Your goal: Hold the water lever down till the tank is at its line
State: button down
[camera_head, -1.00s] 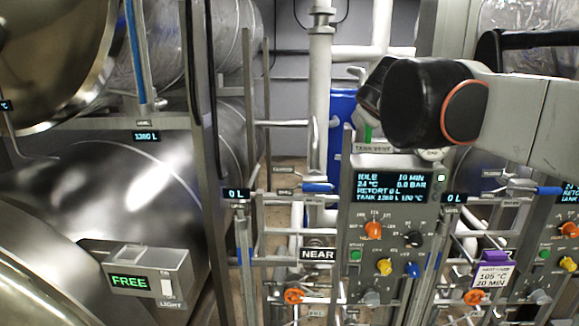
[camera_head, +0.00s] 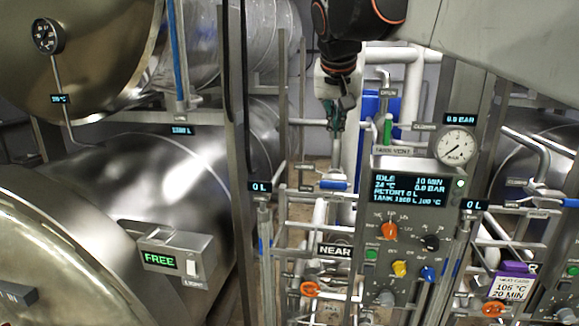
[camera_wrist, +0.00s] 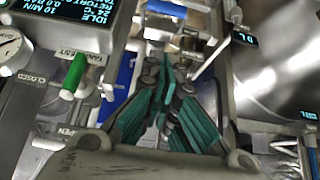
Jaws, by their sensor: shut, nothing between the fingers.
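My gripper (camera_head: 337,118), with teal fingers, hangs in front of the pipes, left of and above the control panel. Its fingers are together and empty in the wrist view (camera_wrist: 165,105). A blue-handled lever (camera_head: 333,185) sticks out sideways below it; a blue handle also shows at the top of the wrist view (camera_wrist: 165,9). The gripper appears apart from it. The lever's label is too small to read. The panel screen (camera_head: 416,187) reads idle, retort 0 L and a tank figure I cannot read surely. A blue level column (camera_head: 178,50) stands at upper left; no line is legible.
A green handle (camera_head: 388,130) labelled tank vent and a round pressure gauge (camera_head: 455,146) are beside my arm. Knobs such as the orange one (camera_head: 389,231) cover the panel. Rails and a post (camera_head: 232,150) stand left. A large steel vessel (camera_head: 120,190) fills the left.

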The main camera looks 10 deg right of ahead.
jog(key=shift+w+f, duration=0.1)
jog(key=p, duration=0.2)
send_over(333, 182)
jog(key=w, duration=0.1)
jog(key=f, duration=0.7)
jog(key=shift+d+f, duration=0.25)
jog(key=shift+f, duration=0.15)
notch_tip(333, 182, down, 2)
jog(key=shift+a+f, duration=0.1)
jog(key=shift+f, duration=0.1)
jog(key=shift+s+f, duration=0.4)
jog(key=shift+f, duration=0.2)
jog(key=shift+a+f, duration=0.1)
jog(key=shift+f, duration=0.25)
